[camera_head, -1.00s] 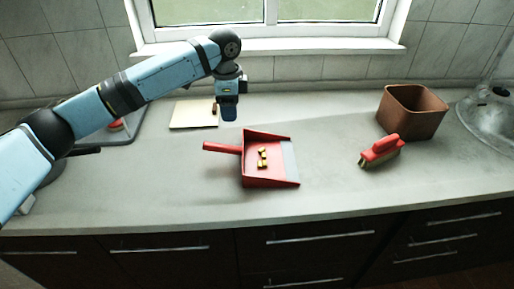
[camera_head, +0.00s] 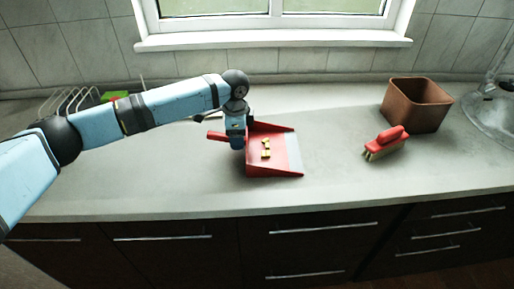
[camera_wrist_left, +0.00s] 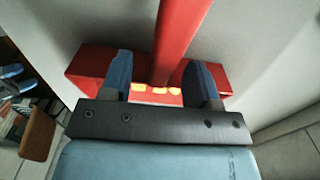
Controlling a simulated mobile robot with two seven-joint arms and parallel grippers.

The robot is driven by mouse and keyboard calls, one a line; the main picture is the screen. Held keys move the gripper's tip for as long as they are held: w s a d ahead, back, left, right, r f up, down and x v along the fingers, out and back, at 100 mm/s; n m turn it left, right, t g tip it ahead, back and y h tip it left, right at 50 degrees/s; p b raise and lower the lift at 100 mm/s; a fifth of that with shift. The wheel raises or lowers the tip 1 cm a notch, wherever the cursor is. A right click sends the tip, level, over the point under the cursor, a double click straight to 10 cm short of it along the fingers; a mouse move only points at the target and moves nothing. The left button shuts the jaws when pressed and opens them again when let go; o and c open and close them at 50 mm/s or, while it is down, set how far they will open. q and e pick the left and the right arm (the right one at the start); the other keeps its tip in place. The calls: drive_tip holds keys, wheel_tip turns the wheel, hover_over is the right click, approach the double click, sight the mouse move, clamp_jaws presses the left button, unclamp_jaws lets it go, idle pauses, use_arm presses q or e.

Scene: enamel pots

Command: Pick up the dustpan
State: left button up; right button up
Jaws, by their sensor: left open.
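The red dustpan (camera_head: 282,160) lies on the counter, with its handle (camera_head: 215,135) pointing left and a grey lip on its right side. Several small yellow pieces (camera_head: 266,154) lie in its pan. My left gripper (camera_head: 237,142) is at the joint of handle and pan and hides part of it. In the left wrist view, my left gripper (camera_wrist_left: 160,82) is open, with the red handle (camera_wrist_left: 180,35) running between its two fingers. The pan's red back wall (camera_wrist_left: 90,65) shows behind the fingers. My right gripper is not in view.
A red brush (camera_head: 386,143) with pale bristles lies to the right of the dustpan. A brown bin (camera_head: 417,105) stands behind it. A wire rack (camera_head: 65,102) and a green object (camera_head: 114,95) are at the back left. The counter in front of the dustpan is clear.

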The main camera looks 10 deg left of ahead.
use_arm(q)
drive_tip(key=shift+f, duration=0.4)
clamp_jaws()
